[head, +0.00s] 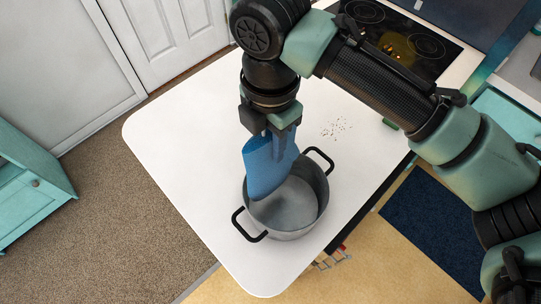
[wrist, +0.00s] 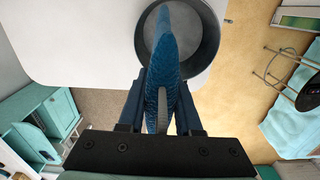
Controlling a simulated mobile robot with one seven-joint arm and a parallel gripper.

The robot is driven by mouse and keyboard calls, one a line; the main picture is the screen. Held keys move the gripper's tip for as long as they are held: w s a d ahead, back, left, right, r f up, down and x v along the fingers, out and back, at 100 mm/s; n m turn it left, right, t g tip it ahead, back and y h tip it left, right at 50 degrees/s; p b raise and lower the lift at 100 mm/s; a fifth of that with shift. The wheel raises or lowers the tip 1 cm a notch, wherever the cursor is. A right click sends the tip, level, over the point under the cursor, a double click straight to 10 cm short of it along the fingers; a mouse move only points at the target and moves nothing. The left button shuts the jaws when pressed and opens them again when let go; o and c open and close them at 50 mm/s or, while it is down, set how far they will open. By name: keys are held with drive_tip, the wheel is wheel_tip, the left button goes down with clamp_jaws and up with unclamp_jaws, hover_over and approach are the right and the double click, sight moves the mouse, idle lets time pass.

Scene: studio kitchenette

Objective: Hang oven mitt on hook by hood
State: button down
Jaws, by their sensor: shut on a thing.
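My gripper (head: 277,137) is shut on a blue oven mitt (head: 262,172) and holds it hanging down over a steel pot. In the wrist view the mitt (wrist: 164,50) shows edge-on, clamped between the two fingers of my gripper (wrist: 160,88). The mitt's lower end overlaps the pot's opening in the head view; whether it touches the pot I cannot tell. I cannot make out the hook or the hood in either view.
The pot (head: 285,215) with two black handles stands on the white counter (head: 175,125). Brown crumbs (head: 337,128) lie behind it. A black cooktop (head: 425,50) is at the upper right. A teal cabinet (head: 28,190) stands left. The counter's left part is clear.

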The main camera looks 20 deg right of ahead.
drive_tip(key=shift+f+p, duration=0.7)
drive_tip(key=shift+f, duration=1.85)
drive_tip(key=shift+f, duration=0.2)
drive_tip(key=c, duration=0.6)
unclamp_jaws()
drive_tip(key=shift+b, duration=0.35)
wheel_tip(320, 180, up, 13)
drive_tip(key=b, duration=0.2)
drive_tip(key=shift+w+a+b, duration=0.15)
drive_tip(key=shift+b, duration=0.2)
